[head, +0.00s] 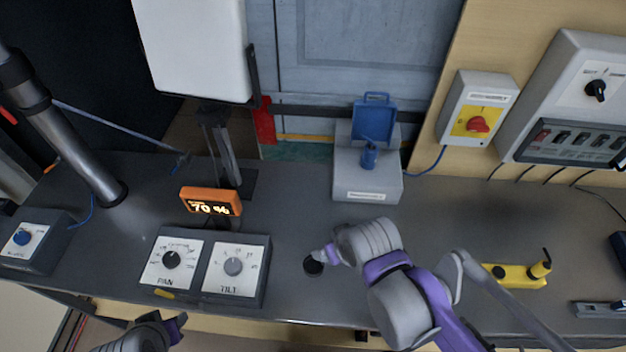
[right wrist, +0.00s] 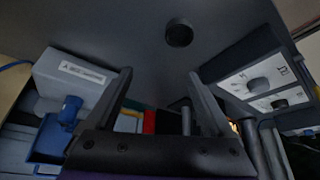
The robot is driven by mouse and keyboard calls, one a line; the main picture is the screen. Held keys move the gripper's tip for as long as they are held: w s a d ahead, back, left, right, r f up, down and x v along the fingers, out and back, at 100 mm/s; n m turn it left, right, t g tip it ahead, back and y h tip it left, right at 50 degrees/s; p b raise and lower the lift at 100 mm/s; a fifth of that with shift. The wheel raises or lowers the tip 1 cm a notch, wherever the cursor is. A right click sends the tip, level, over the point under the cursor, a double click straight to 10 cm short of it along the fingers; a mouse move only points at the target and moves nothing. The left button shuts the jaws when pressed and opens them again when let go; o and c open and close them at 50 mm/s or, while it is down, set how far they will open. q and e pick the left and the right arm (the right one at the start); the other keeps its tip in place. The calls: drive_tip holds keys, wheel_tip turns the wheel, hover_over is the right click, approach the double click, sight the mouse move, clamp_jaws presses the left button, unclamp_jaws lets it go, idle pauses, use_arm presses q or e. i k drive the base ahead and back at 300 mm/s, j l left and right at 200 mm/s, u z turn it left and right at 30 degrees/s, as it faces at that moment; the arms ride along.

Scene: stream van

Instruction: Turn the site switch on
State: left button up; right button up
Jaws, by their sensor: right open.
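No label that I can read names the site switch. A red rotary knob (head: 477,124) on a yellow plate sits on a light grey box (head: 457,97) on the wall at the upper right. Right of it, a larger wall panel (head: 552,68) has a black rotary knob (head: 596,89) and a row of small dark switches. My right gripper (head: 322,257) is over the desk, well below and left of both boxes. In the right wrist view its two fingers (right wrist: 160,95) are apart with nothing between them.
The dark desk (head: 290,220) carries a grey box with a blue connector and raised lid (head: 372,125), PAN and TILT dials (head: 205,265), an orange 70 % display (head: 210,203), and a yellow tool (head: 515,275). A round black hole (right wrist: 179,33) lies near my right gripper.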

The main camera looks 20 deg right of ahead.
sight(476, 124)
drive_tip(key=z, duration=1.95)
